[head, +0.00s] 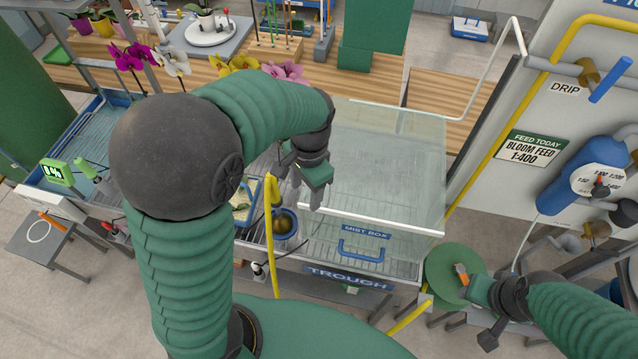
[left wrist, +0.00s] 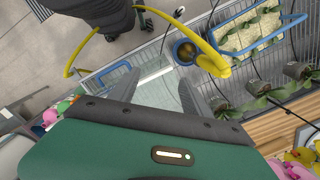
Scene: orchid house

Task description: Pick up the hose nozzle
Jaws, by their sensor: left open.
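A yellow hose (head: 273,240) stands up in an arch by the front of the trough. Its thick yellow end, which looks like the hose nozzle (head: 271,190), hangs over a blue round pot in the head view. In the left wrist view this thick end (left wrist: 213,65) shows just beyond my fingers. My left gripper (head: 306,193) is open and empty, to the right of the nozzle and apart from it; its two grey fingers show in the left wrist view (left wrist: 168,92). My right gripper (head: 481,290) is low at the right, near a green round top; its jaws are unclear.
The clear mist box (head: 385,160) stands just right of my left gripper. The blue pot (head: 285,222) and a blue-rimmed tray (head: 243,212) sit on the slatted trough. Potted orchids (head: 172,60) stand behind. An orange-handled tool (head: 462,273) lies near my right gripper.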

